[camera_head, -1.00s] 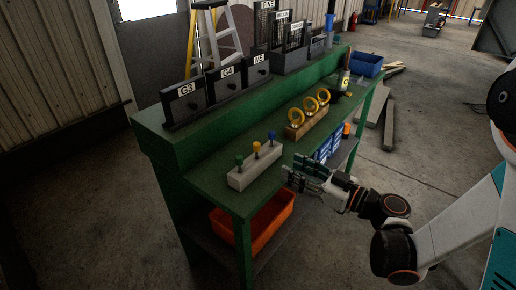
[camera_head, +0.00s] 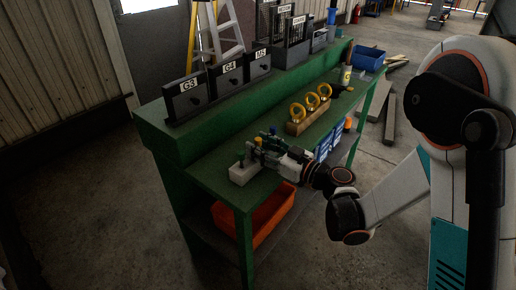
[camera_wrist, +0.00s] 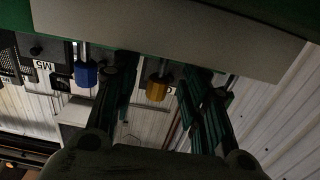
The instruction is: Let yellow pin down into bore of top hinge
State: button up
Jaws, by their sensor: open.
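The yellow pin (camera_wrist: 157,87) stands in the pale block (camera_head: 243,174), with its yellow head at the free end. In the wrist view, where the scene appears upside down, it lies between the spread fingers of my gripper (camera_wrist: 158,98). The fingers are open on either side of the head, with visible gaps. The blue pin (camera_wrist: 86,74) is outside the left finger. In the head view my gripper (camera_head: 263,148) is at the block and partly hides the pins. I cannot make out the top hinge or its bore in either view.
Grey enclosures labelled G3 (camera_head: 187,101), G4 (camera_head: 228,84) and M5 (camera_head: 257,67) stand on the green bench's raised shelf. Gold rings (camera_head: 311,103) stand on a wooden block to the right. An orange bin (camera_head: 262,219) is on the lower shelf.

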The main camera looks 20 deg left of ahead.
jog(key=shift+w+a, duration=0.2)
jog(key=shift+a, duration=0.3)
grip_shut()
jog(key=shift+r, duration=0.1)
